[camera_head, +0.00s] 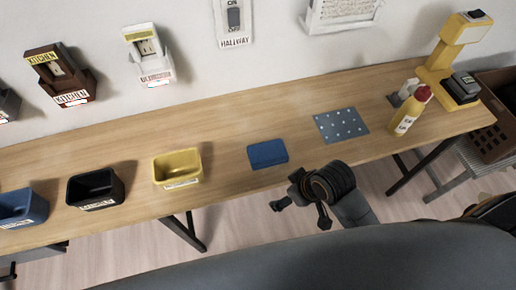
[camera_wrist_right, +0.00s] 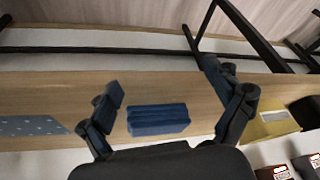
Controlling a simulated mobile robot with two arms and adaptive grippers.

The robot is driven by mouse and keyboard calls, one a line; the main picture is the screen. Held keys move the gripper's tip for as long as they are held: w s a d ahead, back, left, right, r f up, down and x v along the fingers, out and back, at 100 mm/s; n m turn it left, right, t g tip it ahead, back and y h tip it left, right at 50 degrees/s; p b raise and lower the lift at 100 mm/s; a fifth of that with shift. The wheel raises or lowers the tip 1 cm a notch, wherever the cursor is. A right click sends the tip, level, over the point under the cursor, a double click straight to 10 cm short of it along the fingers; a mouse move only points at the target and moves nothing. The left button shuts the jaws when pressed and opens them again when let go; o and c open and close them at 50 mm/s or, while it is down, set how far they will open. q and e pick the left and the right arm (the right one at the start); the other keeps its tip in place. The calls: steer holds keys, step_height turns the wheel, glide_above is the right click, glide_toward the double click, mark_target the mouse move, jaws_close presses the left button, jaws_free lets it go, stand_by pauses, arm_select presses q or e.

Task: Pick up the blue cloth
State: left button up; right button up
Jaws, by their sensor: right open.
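The blue cloth (camera_head: 267,153) is a folded, flat block on the wooden table, right of the yellow bin. It also shows in the right wrist view (camera_wrist_right: 158,119), between the spread fingers and apart from them. My right gripper (camera_head: 301,212) is open and empty, just off the table's front edge, in front of the cloth and a little to its right. It shows large in the right wrist view (camera_wrist_right: 162,80). My left gripper is not in view.
A blue-grey dotted sheet (camera_head: 341,125) lies right of the cloth. A yellow bin (camera_head: 178,167), a black bin (camera_head: 94,188) and a blue bin (camera_head: 22,207) stand to the left. A red-capped bottle (camera_head: 408,112) stands to the right. The wooden table (camera_head: 225,140) is clear around the cloth.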

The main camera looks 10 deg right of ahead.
mark_target(268, 151)
steer(key=w+a+r+n, duration=0.1)
steer(key=w+a+r+n+y, duration=0.1)
steer(key=w, duration=0.1)
steer(key=shift+w+a+r+n, duration=0.2)
steer(key=shift+a+n, duration=0.15)
steer(key=shift+n, duration=0.05)
steer(key=w+r+n, duration=0.1)
steer(key=w+a+r+n, duration=0.1)
steer(key=n, duration=0.1)
steer(key=r+n+g+y, duration=0.1)
steer(key=shift+w+a+r+n, duration=0.3)
steer(key=shift+w+a+r, duration=0.05)
steer(key=shift+w, duration=0.05)
steer(key=w+d+r+n+g, duration=0.3)
steer(key=w+d+r+n, duration=0.2)
steer(key=w+d+r, duration=0.2)
steer(key=x, duration=0.5)
steer(key=p+x, duration=0.1)
steer(key=x, duration=0.1)
steer(key=shift+w+a+f, duration=0.25)
steer(key=shift+a+f, duration=0.05)
steer(key=p+x, duration=0.1)
steer(key=x, duration=0.3)
steer(key=shift+s+f, duration=0.1)
steer(key=shift+f, duration=0.25)
steer(key=shift+a+f, duration=0.15)
steer(key=shift+f, duration=0.35)
steer(key=shift+f, duration=0.2)
